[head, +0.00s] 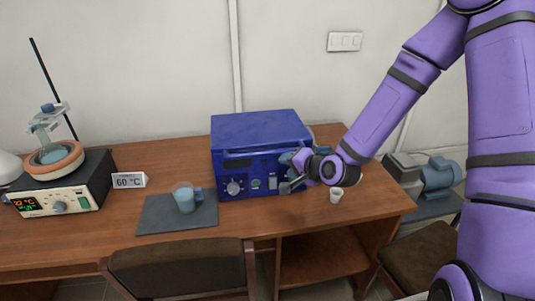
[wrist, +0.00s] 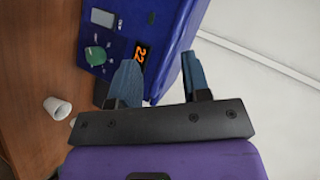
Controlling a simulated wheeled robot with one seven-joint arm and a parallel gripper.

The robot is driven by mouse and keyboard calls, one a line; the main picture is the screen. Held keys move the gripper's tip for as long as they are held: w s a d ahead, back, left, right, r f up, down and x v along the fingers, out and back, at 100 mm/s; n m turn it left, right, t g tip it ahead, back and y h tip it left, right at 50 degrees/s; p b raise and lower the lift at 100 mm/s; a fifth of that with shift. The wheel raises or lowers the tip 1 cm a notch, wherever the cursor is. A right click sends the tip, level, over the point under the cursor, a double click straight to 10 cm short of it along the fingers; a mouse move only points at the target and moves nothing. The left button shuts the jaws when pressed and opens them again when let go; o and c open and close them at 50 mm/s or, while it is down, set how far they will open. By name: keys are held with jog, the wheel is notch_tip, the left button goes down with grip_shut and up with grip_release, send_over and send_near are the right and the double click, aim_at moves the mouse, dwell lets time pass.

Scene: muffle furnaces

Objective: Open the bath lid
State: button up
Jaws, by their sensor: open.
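A blue box-shaped unit (head: 262,135) stands on the wooden desk, with a flat closed top and a front panel with a knob and a dark strip; I take it as the bath, though nothing names it. In the wrist view, its blue front (wrist: 115,30) shows sideways with an orange "22" display. My gripper (head: 285,172) is at the right part of its front, fingers apart and empty. In the wrist view, my gripper (wrist: 160,62) has one finger over the panel by the display and the other across the box's edge. Contact cannot be told.
A white cup (head: 336,195) stands near my gripper; a beaker (head: 185,197) sits on a grey mat (head: 150,218). A heating unit with a flask (head: 58,180) and a "60 °C" sign (head: 129,180) are at left. A chair (head: 185,272) stands in front.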

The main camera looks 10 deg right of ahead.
aim_at(269, 154)
jog(key=w+a+f+m+t, duration=0.1)
jog(key=w+m, duration=0.1)
jog(key=w, duration=0.1)
jog(key=w+a+f+m+t, duration=0.1)
jog(key=w+a+m, duration=0.1)
jog(key=w, duration=0.2)
jog(key=w+a+m+t, duration=0.1)
jog(key=w+m, duration=0.1)
jog(key=w, duration=0.2)
jog(key=shift+a+f+t, duration=0.25)
jog(key=shift+f+t, duration=0.05)
jog(key=shift+f, duration=0.1)
grip_shut()
